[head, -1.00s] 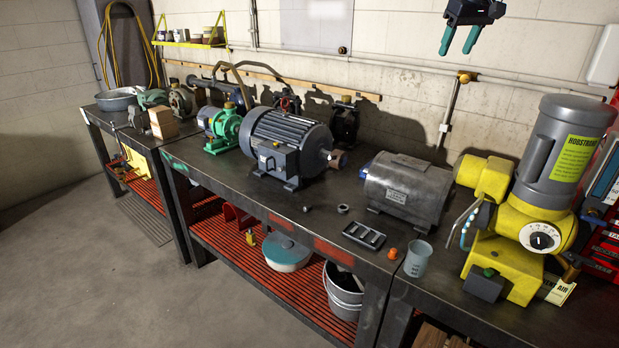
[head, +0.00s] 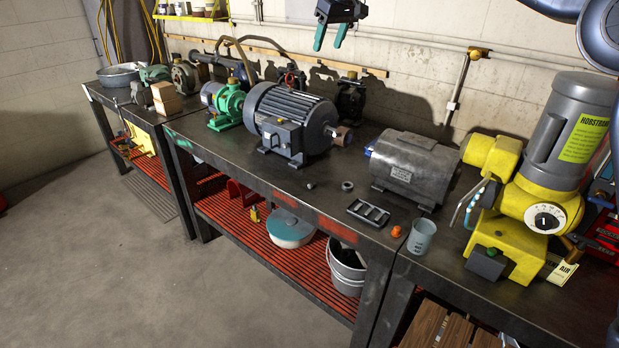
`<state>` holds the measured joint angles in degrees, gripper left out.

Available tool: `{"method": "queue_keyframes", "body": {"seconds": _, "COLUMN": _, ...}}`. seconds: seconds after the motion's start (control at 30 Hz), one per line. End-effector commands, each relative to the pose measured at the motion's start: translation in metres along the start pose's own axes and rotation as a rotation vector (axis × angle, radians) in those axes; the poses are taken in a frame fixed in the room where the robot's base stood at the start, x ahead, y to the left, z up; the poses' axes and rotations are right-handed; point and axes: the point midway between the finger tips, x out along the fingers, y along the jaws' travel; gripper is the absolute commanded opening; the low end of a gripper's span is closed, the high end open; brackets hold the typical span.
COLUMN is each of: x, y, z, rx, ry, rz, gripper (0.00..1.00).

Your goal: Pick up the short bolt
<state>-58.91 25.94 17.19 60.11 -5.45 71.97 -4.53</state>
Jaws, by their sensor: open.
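My gripper (head: 330,42) hangs at the top of the picture, in front of the wall and high above the bench. Its two teal fingers are apart with nothing between them. A small dark piece (head: 310,186) lies on the bench in front of the large dark motor; it may be the short bolt, but it is too small to tell. A small grey ring (head: 347,186) lies to its right. My gripper is well away from both.
The large finned motor (head: 290,115) and a grey motor (head: 413,165) stand behind the small pieces. A slotted tray (head: 368,212), an orange knob (head: 396,231) and a grey cup (head: 421,236) sit near the front edge. A yellow machine (head: 515,255) stands at right.

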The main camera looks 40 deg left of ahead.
Motion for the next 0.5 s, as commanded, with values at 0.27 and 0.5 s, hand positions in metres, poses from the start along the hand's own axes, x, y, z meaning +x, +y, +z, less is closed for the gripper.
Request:
{"method": "queue_keyframes", "body": {"seconds": 0.27, "x": 0.025, "y": -0.012, "z": 0.0, "rx": -0.015, "ry": -0.001, "rz": -0.011, "gripper": 0.56}}
{"method": "queue_keyframes", "body": {"seconds": 0.5, "x": 0.061, "y": -0.012, "z": 0.015, "rx": -0.014, "ry": -0.003, "rz": -0.011, "gripper": 0.56}}
